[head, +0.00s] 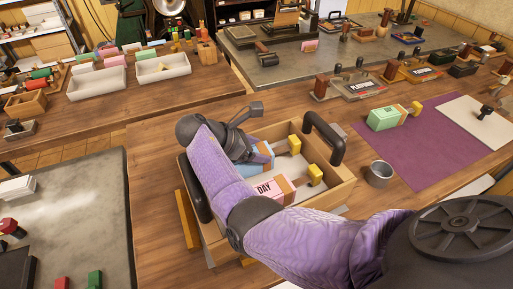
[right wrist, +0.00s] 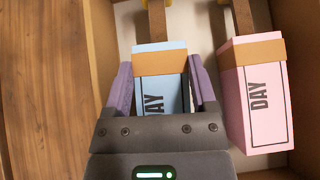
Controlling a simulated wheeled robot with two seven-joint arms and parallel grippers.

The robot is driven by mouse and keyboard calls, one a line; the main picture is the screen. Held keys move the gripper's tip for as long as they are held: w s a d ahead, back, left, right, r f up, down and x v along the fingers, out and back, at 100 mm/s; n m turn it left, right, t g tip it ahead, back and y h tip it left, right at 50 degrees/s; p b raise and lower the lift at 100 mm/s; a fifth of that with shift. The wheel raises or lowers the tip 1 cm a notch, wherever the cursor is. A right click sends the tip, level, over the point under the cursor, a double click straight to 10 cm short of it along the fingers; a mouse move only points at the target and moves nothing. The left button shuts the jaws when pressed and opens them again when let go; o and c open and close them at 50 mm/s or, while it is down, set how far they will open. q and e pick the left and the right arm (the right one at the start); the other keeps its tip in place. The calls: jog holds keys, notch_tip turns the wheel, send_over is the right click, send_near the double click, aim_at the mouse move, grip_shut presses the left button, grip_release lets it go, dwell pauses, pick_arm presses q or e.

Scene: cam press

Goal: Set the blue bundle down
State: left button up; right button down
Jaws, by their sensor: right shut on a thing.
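The blue bundle (head: 264,156) is a light blue block with a tan band and a handle ending in a yellow tip. My right gripper (right wrist: 161,88) is shut on it, a finger on each side, as the right wrist view shows. The blue bundle (right wrist: 160,62) is within the walls of the wooden tray (head: 335,193). I cannot tell whether it touches the tray floor. My left gripper is not in view.
The tray has dark handles (head: 324,138) at its ends. A metal cup (head: 379,174) stands right of it. A green bundle (head: 385,118) lies on a purple mat (head: 400,160). White bins (head: 96,82) stand at the back left.

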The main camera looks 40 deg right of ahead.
jog(key=shift+f, duration=0.55)
grip_release()
